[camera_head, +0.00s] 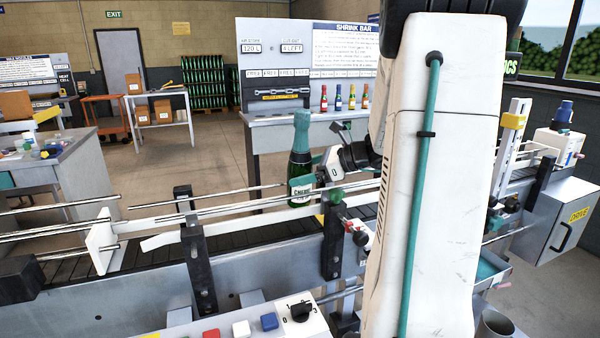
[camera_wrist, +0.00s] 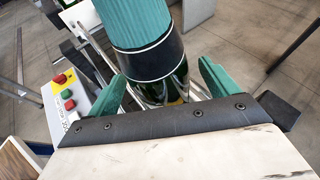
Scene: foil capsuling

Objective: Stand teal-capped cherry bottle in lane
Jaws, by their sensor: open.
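The teal-capped cherry bottle (camera_head: 301,160) appears upright at the conveyor lane, among the guide rails; its base is partly hidden by the near rail. My gripper (camera_wrist: 163,72) is open, with one finger on each side of the bottle. In the head view my wrist is right beside the bottle; whether a finger touches it I cannot tell.
The conveyor (camera_head: 265,236) runs across the front with metal guide rails (camera_head: 60,235) and black posts (camera_head: 196,255). A control box (camera_head: 255,325) with coloured buttons stands in front. Behind, a bench (camera_head: 262,122) carries several small coloured bottles (camera_head: 351,97) and a sign board.

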